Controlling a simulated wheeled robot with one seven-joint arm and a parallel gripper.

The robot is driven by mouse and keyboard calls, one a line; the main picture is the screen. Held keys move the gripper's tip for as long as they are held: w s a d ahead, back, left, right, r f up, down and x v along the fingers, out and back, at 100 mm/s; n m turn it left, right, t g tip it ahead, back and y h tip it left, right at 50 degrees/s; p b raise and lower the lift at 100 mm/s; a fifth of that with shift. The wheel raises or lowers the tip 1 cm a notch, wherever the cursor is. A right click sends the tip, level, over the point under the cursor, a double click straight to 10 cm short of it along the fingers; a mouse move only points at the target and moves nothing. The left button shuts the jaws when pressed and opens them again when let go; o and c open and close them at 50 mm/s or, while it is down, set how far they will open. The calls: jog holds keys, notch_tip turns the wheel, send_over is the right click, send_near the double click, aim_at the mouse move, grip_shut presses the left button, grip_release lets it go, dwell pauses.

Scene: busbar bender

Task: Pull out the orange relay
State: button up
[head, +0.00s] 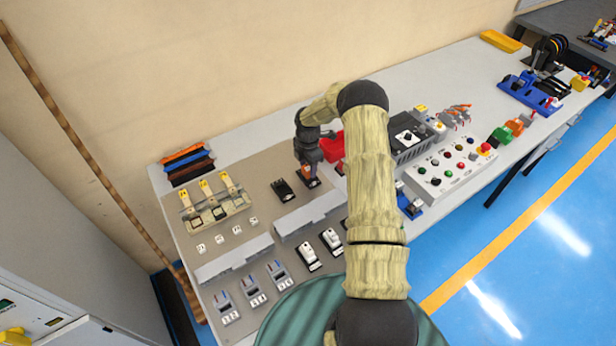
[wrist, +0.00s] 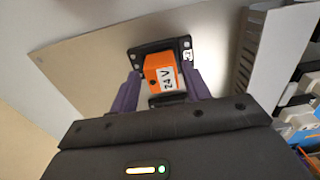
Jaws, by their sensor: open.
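In the head view my gripper (head: 308,175) points down at the panel, above the relay's spot. There the relay is mostly hidden by the gripper, with only a little orange visible near the fingertips.
An empty-looking black socket (head: 282,190) lies left of my gripper. A grey duct (head: 310,214) runs in front, and a red object (head: 331,146) stands close on the right. A white button box (head: 458,166) is farther right.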

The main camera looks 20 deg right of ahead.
jog(key=shift+f, duration=0.35)
jog(key=shift+s, duration=0.15)
jog(key=shift+d, duration=0.15)
jog(key=shift+s, duration=0.1)
jog(key=c, duration=0.9)
jog(key=shift+r, duration=0.15)
jog(key=shift+r, duration=0.2)
jog(key=shift+r, duration=0.45)
